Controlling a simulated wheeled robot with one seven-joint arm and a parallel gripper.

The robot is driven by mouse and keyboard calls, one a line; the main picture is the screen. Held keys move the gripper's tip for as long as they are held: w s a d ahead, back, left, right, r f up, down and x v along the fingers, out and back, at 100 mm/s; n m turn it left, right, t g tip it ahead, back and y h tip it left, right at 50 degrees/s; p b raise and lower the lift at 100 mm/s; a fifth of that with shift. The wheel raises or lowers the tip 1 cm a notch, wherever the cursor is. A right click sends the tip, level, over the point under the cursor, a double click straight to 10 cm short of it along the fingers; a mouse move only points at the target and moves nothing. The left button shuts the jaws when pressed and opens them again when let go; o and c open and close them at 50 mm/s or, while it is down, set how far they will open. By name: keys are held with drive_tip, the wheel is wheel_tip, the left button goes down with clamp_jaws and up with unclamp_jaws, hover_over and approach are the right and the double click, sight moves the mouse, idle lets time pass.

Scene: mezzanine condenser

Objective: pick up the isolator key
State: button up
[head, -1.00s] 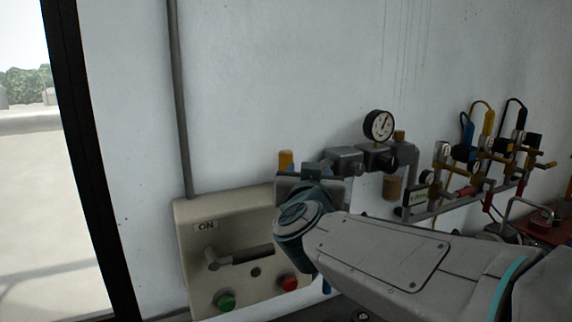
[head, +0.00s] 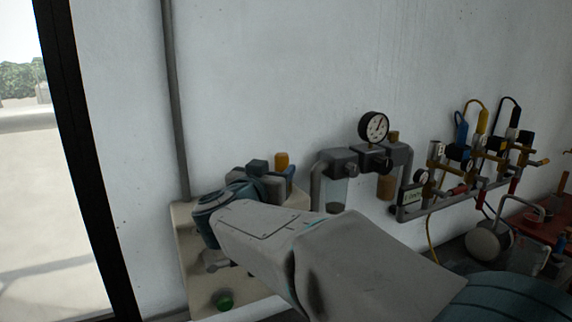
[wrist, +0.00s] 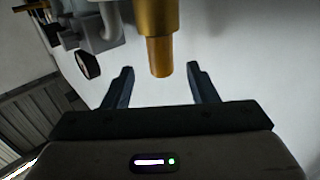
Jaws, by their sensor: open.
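A yellow-brass cylinder stands upright above the top of the isolator box (head: 185,255) in the head view (head: 281,160). It looks like the isolator key, though its shape below is hidden. In the wrist view a brass cylinder (wrist: 160,50) with a narrower end reaches down from the top edge. My gripper (wrist: 160,70) is open, with one finger on each side of the narrow end and visible space on both sides. In the head view my gripper (head: 274,170) is at the box's top edge, and my arm covers much of the box front.
A green button (head: 223,300) shows low on the box. A grey conduit (head: 174,100) runs up the wall. To the right are a round gauge (head: 373,127), grey regulators (head: 338,160) and a manifold with coloured hoses (head: 462,130). The wall above is clear.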

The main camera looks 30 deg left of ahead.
sight(279, 165)
drive_tip(key=shift+w+a+f+p, duration=0.15)
drive_tip(key=shift+w+p, duration=0.4)
drive_tip(key=shift+w, duration=0.85)
drive_tip(key=shift+w+a+p, duration=0.2)
drive_tip(key=shift+w+p, duration=0.3)
drive_tip(key=shift+w, duration=0.85)
drive_tip(key=c, duration=1.1)
